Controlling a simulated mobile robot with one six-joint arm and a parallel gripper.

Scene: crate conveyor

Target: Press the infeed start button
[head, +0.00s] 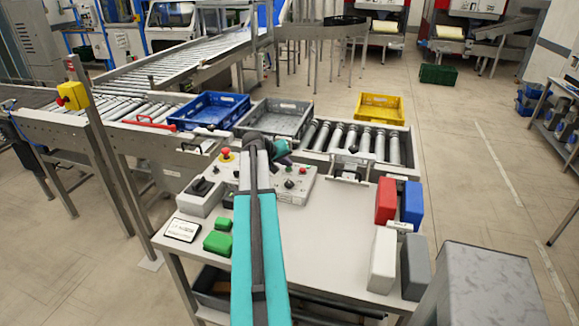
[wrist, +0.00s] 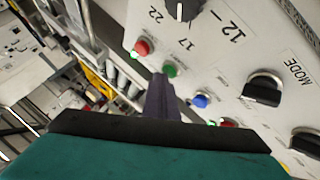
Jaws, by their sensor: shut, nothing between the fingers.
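A pale control panel (wrist: 225,50) fills the right of the wrist view, with a green button (wrist: 170,70) between a red button (wrist: 143,46) and a blue button (wrist: 200,100). No label reading infeed start is legible. My gripper (wrist: 160,82) is shut and empty, its tip beside the green button in the picture. I cannot tell whether it touches the button. In the head view the panel (head: 298,196) stands on the bench, and my gripper (head: 284,160) is above its back edge. My arm hides part of the panel.
The panel also carries black selectors (wrist: 262,90) and another red button (wrist: 228,122). A red-topped yellow emergency stop (head: 226,155) is left of my arm. Blue (head: 208,111), grey (head: 275,118) and yellow (head: 380,106) crates stand behind.

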